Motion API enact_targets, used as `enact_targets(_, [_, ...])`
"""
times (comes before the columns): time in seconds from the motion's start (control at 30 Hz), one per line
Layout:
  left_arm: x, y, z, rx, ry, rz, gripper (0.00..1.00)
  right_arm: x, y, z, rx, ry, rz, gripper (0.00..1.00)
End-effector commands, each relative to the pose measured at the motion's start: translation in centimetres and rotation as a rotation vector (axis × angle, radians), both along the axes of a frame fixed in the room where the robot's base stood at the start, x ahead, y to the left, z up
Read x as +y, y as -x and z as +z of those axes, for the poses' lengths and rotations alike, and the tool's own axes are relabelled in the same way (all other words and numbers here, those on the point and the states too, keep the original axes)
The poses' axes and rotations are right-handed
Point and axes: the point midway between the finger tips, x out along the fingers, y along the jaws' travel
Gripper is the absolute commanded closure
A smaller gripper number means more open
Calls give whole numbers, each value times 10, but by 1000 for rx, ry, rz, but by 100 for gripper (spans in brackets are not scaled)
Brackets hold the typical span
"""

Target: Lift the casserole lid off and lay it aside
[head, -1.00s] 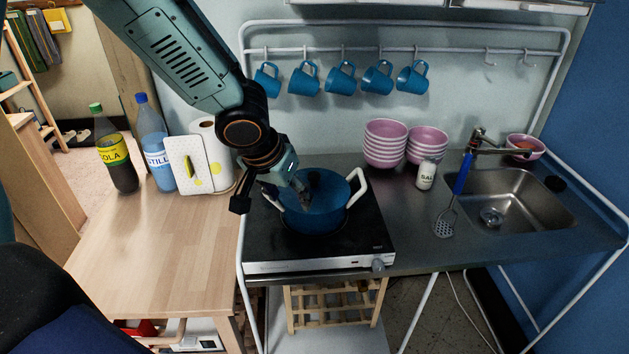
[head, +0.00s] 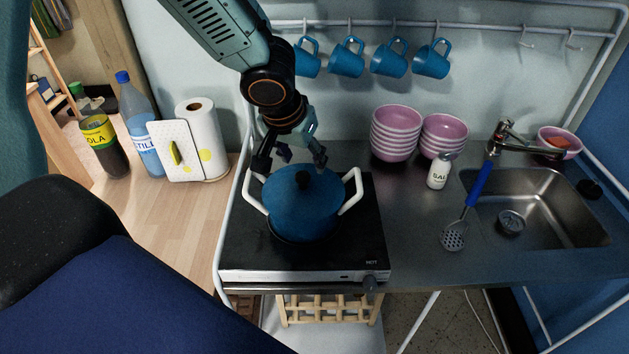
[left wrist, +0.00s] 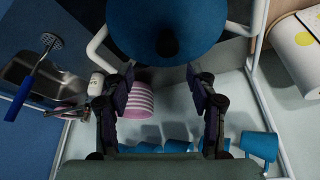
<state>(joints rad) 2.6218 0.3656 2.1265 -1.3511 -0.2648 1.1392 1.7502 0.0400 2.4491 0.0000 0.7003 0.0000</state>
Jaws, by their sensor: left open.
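The blue casserole (head: 303,217) stands on the hotplate, with a white handle on each side. Its blue lid (head: 285,190) sits on top, with a black knob (head: 303,180) in the middle. The lid (left wrist: 130,25) and knob (left wrist: 167,43) also show at the top of the left wrist view. My left gripper (head: 291,158) is above the far side of the casserole, just behind the knob. It is open and empty. Its two fingers are spread apart in the left wrist view (left wrist: 163,88), with the knob beyond their tips. My right gripper is not in view.
The black hotplate (head: 245,245) leaves little bare room. Pink bowls (head: 395,135) and a salt shaker (head: 439,171) stand right of it, with clear steel counter (head: 410,235) in front. Blue mugs (head: 346,57) hang behind. A paper roll (head: 205,140) stands on the wooden worktop at left.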

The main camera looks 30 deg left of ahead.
Motion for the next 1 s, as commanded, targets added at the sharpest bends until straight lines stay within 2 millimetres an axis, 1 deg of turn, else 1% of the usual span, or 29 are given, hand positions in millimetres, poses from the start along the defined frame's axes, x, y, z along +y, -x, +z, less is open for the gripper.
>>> enact_targets(0.07, [0,3,1,0,2,0,43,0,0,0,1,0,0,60])
enact_targets(0.17, [1,3,-4,2,2,1,43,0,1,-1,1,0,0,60])
enact_targets(0.57, [5,-5,-43,4,2,1,43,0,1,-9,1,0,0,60])
enact_targets(0.8, [9,-17,-70,3,0,0,43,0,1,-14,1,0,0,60])
enact_targets(1.0, [9,-21,-75,1,0,1,43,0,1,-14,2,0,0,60])
